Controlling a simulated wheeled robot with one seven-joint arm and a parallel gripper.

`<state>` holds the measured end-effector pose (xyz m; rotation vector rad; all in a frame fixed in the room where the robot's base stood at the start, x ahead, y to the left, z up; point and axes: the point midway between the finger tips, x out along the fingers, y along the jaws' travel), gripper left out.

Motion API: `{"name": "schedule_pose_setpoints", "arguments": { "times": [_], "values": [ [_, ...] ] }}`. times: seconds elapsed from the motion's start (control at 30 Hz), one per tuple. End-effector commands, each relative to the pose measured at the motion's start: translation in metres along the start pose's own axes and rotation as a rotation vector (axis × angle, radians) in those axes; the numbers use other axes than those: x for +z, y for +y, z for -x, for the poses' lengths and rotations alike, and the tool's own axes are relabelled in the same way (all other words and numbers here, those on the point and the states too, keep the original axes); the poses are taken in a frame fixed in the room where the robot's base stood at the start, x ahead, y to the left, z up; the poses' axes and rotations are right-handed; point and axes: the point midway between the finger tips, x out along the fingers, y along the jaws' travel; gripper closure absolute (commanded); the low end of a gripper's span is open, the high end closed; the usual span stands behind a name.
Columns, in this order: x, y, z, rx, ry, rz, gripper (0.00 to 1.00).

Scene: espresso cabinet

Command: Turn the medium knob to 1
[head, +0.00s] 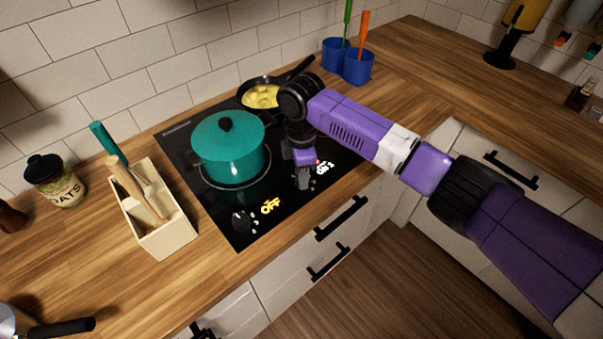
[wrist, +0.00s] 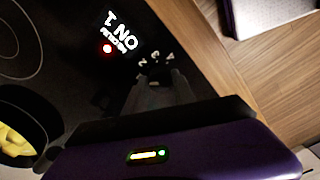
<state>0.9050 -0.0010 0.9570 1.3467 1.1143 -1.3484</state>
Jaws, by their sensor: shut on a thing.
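The black cooktop (head: 205,205) has a lit white label (head: 324,167) near its right front; in the wrist view the label (wrist: 120,32) seems to read "ON" with a 1, with small "medium" lettering and a red light. My gripper (head: 304,184) points down at the knob beside this label. In the wrist view the fingers (wrist: 164,88) are closed around the knob, whose body they mostly hide. Some dial numbers (wrist: 155,62) show past the fingertips. A second knob (head: 242,221) at the left front has a yellow "OFF" label (head: 271,206).
A teal pot (head: 228,150) stands on the cooktop left of my gripper. A pan (head: 260,95) with yellow food is behind. A wooden utensil holder (head: 165,235) stands left of the cooktop. Blue cups (head: 358,68) are at the back. The counter's front edge is close.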

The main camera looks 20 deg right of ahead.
Motion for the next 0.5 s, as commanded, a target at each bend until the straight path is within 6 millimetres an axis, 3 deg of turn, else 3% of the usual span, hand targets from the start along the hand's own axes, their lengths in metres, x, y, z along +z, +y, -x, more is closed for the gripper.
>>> {"name": "schedule_pose_setpoints", "arguments": {
  "times": [0.03,0.13,0.5],
  "values": [
    [0.0006,0.0,0.0009,-0.001,-0.001,0.0,0.67],
    [0.0004,0.0001,0.0008,0.0,-0.001,0.0,0.47],
    [-0.0001,0.0004,0.003,0.001,0.0,0.001,0.47]
  ]
}}
